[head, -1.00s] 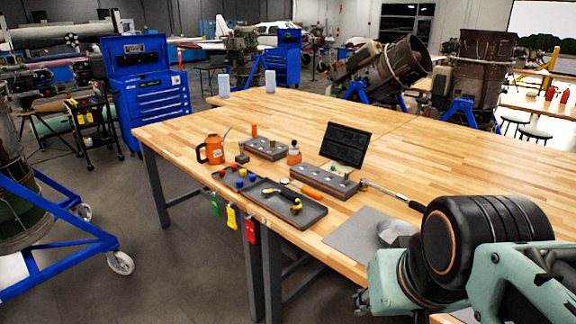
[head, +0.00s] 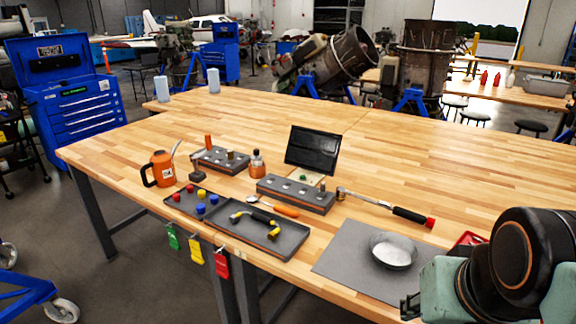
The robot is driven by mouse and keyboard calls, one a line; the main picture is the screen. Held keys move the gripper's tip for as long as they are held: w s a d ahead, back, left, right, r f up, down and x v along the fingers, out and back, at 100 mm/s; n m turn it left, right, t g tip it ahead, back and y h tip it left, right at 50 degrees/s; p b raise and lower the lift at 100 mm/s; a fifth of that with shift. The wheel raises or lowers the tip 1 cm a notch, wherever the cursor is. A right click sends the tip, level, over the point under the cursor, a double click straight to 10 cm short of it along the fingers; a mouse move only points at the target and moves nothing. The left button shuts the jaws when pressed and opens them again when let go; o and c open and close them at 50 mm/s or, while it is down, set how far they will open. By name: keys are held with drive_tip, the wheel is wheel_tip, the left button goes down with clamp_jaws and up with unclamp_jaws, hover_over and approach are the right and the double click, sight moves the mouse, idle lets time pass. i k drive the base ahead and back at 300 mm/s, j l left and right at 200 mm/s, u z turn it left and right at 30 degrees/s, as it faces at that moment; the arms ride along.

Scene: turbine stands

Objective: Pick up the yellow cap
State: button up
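The yellow cap (head: 201,194) looks like a small piece in the shallow grey tray (head: 176,205) at the front left of the wooden bench. It stands among red and blue caps, just above a blue one. My arm shows at the lower right, well to the right of the cap, with a mint-green link and a black joint. A small dark part at its left end is too little to make out. I cannot see gripper fingers, and nothing touches the cap.
A larger tray (head: 290,247) beside the caps holds a black hose with yellow ends. An orange oil can (head: 160,170), a grey block with holes (head: 296,194), a tablet (head: 313,150), a ratchet (head: 400,213) and a metal bowl (head: 393,251) surround it. The bench's far side is mostly clear.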

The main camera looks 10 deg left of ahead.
sight(202, 193)
drive_tip(key=i+j+z, duration=0.15)
drive_tip(key=j, duration=0.2)
drive_tip(key=i+j+z, duration=0.2)
drive_tip(key=j, duration=0.2)
drive_tip(key=i+j, duration=0.1)
drive_tip(key=j, duration=0.4)
drive_tip(key=i+j+z, duration=0.1)
drive_tip(key=j, duration=0.4)
drive_tip(key=i+j, duration=0.15)
drive_tip(key=j, duration=0.35)
drive_tip(key=z, duration=0.05)
